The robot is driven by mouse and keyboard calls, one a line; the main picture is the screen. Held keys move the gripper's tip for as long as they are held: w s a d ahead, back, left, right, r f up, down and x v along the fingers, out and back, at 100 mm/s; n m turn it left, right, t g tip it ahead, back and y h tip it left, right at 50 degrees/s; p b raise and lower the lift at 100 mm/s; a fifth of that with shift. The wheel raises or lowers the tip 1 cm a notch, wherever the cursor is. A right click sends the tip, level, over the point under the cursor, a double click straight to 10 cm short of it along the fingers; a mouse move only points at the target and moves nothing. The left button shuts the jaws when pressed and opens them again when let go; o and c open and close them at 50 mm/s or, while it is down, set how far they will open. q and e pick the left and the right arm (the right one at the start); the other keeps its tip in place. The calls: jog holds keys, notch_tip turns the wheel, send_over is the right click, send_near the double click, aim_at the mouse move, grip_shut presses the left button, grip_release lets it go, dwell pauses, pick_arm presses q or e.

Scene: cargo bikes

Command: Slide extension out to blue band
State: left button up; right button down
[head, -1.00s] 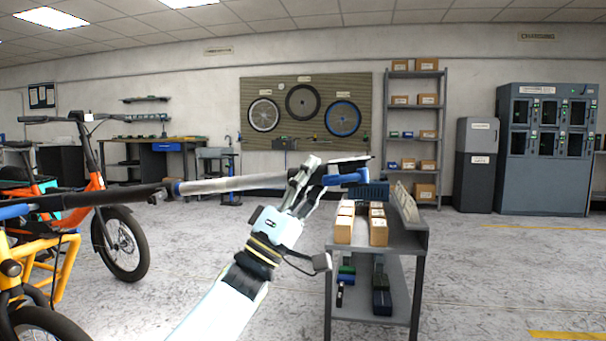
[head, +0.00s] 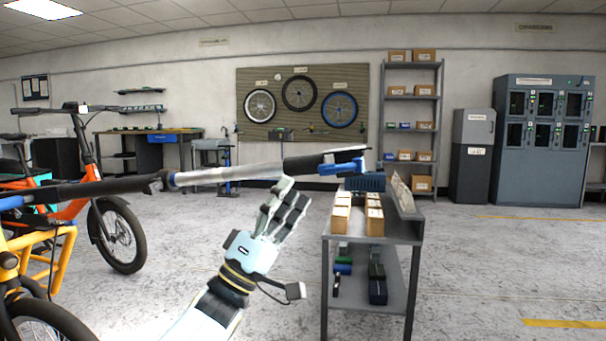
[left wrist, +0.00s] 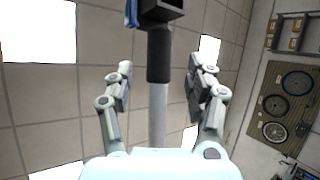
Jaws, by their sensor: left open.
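A long pole runs across the head view: a black tube (head: 95,188) at left, a silver extension (head: 230,173), then a black grip (head: 302,163). A small blue band (head: 171,180) shows where silver meets the black tube. The far end carries a blue clamp (head: 350,166) with a flat dark piece. My left gripper (head: 284,201) is open and empty, just below the pole near the silver-to-grip junction. In the left wrist view the silver extension (left wrist: 157,112) and black grip (left wrist: 159,55) line up between its spread fingers (left wrist: 160,90). My right gripper is not in view.
A grey cart (head: 400,230) with small boxes (head: 341,215) stands beyond the gripper to the right. An orange bike (head: 95,215) and a yellow bike (head: 35,245) stand at left. The floor (head: 180,255) between bikes and cart is clear.

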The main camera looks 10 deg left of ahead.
pick_arm(q)
jog(key=shift+v, duration=2.8)
